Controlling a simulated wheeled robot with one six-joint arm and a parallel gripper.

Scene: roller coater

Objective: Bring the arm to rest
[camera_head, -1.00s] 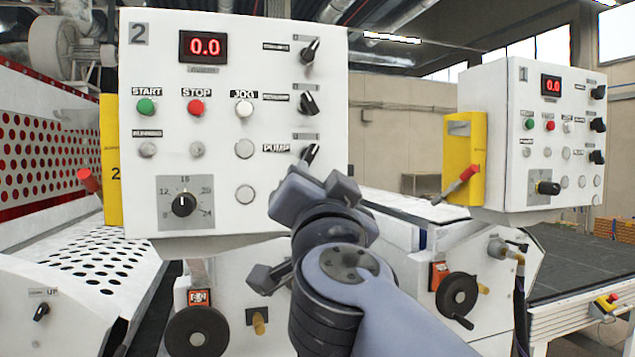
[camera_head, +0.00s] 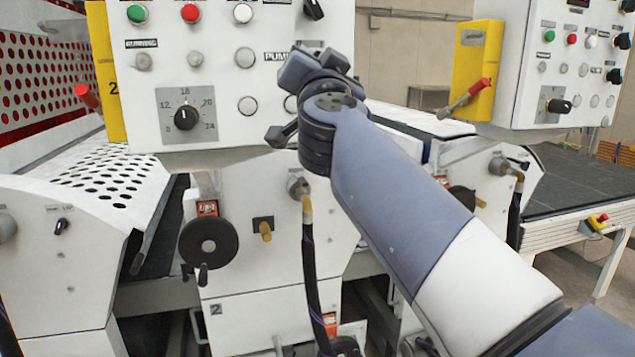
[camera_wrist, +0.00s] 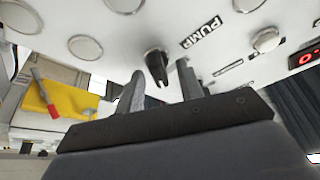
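My arm (camera_head: 405,195) reaches up from the lower right to the lower right part of panel 2 (camera_head: 213,133). Its wrist covers the pump knob in the head view. In the wrist view my gripper (camera_wrist: 160,69) has its two fingers apart, with the black pump knob (camera_wrist: 156,66) showing between and just beyond the fingertips. I cannot tell whether a finger touches the knob. Nothing is held between the fingers.
Panel 1 (camera_head: 573,75) and a yellow box with a red handle (camera_head: 475,70) stand to the right. Below panel 2 are a black handwheel (camera_head: 210,250) and a hose (camera_head: 310,265). A perforated white guard (camera_head: 95,175) is at left.

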